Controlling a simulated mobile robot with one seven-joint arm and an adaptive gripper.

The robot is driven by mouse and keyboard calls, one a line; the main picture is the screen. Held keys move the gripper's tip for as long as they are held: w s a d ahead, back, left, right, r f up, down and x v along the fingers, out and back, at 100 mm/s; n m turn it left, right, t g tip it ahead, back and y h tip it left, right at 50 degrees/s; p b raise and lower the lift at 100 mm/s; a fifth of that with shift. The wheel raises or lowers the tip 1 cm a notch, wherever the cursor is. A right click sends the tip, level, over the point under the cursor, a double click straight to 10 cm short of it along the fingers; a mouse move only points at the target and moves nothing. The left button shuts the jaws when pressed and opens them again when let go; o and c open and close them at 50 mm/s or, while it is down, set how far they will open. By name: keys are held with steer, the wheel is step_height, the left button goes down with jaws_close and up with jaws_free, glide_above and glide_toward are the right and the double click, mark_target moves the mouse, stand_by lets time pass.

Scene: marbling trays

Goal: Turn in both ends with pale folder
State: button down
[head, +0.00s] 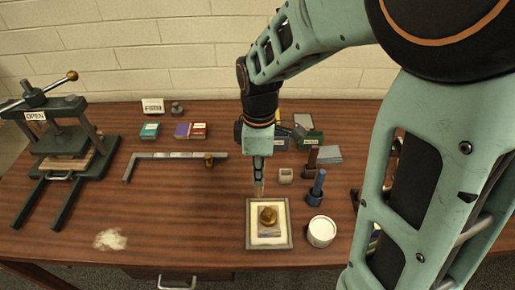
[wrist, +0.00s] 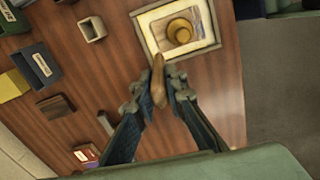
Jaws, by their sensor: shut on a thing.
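My gripper (head: 258,168) points down just behind the framed tray (head: 251,238) at the table's front. In the wrist view my gripper (wrist: 158,88) is shut on a slim tan stick, which I take for the pale folder (wrist: 157,76). Its tip reaches toward the tray's near rim (wrist: 186,55); I cannot tell whether it touches. In the tray a brownish rectangular piece (head: 271,233) lies on a pale sheet, with a round brass weight (head: 267,216) on top. The weight also shows in the wrist view (wrist: 180,29). Which ends are turned in is too small to tell.
Right of the tray stand a white tub (head: 321,232) and a blue-handled tool (head: 317,188). A small pale cup (head: 285,176) stands behind. A metal square (head: 175,156) lies left, beyond it a press (head: 65,145). A white powdery patch (head: 110,239) lies front left.

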steer(key=shift+f, duration=0.15)
stand_by(0.3)
steer(key=shift+f+b, duration=1.4)
steer(key=shift+f, duration=0.35)
steer(key=shift+f, duration=0.25)
steer(key=shift+d, duration=0.15)
steer(key=shift+d, duration=0.3)
steer(key=shift+d, duration=0.1)
stand_by(0.5)
steer(key=shift+d, duration=0.35)
steer(key=shift+d, duration=0.15)
stand_by(0.3)
steer(key=shift+d, duration=0.25)
